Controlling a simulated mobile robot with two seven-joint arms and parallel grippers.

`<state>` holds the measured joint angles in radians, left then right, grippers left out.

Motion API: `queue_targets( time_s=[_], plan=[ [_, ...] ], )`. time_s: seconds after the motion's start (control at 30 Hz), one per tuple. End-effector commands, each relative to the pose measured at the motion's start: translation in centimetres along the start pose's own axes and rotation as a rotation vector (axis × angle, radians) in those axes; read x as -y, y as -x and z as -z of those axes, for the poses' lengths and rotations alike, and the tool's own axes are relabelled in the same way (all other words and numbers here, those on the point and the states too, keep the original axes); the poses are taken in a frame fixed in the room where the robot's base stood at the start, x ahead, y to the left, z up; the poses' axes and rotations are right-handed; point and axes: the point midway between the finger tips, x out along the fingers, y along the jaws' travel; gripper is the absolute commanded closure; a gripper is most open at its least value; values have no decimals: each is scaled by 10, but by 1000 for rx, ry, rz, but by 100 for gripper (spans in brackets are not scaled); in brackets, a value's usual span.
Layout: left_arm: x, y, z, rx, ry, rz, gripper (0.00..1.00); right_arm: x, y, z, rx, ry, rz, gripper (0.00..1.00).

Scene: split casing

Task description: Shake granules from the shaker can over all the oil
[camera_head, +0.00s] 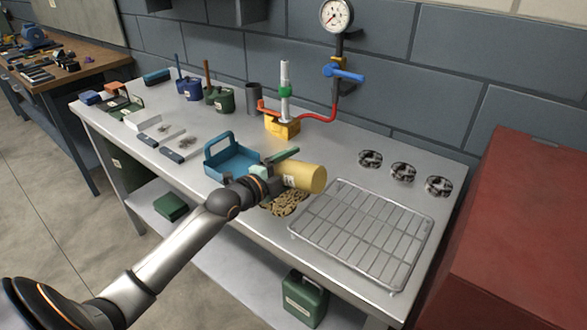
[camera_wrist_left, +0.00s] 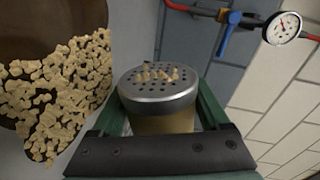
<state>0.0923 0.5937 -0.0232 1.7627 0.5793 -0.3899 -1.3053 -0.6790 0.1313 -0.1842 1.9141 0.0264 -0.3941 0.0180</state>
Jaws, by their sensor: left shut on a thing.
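My left gripper (camera_head: 277,169) is shut on the tan shaker can (camera_head: 306,177) and holds it above the table, tipped well over from upright. In the left wrist view the can's perforated metal lid (camera_wrist_left: 158,88) shows between the green fingers, with a few granules on it. Below the can, tan granules (camera_head: 284,203) lie on the table near its front edge. In the left wrist view the granules (camera_wrist_left: 62,92) cover part of the dark brown oil (camera_wrist_left: 45,25); a stretch at the top is bare. The can and gripper hide part of the patch in the head view. My right gripper is out of view.
A wire rack (camera_head: 365,232) lies just right of the granules. A blue tray with a handle (camera_head: 233,160) stands behind left. A yellow block (camera_head: 282,127) with a red hose and gauge (camera_head: 337,15) is at the back. A red cabinet (camera_head: 530,230) stands at the right.

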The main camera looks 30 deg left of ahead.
Motion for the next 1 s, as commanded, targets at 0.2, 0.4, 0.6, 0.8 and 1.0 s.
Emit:
queue_targets(
  time_s=[0.2,0.4,0.6,0.8,1.0],
  plan=[
    [3,0,-9,-1,-3,4,100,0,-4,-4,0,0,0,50],
    [5,0,-17,0,-2,5,100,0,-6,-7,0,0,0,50],
    [7,1,-21,0,0,5,100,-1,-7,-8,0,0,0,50],
    [7,5,-21,0,-1,2,100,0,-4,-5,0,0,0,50],
    [6,13,-21,-1,0,3,100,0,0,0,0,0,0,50]
  ],
)
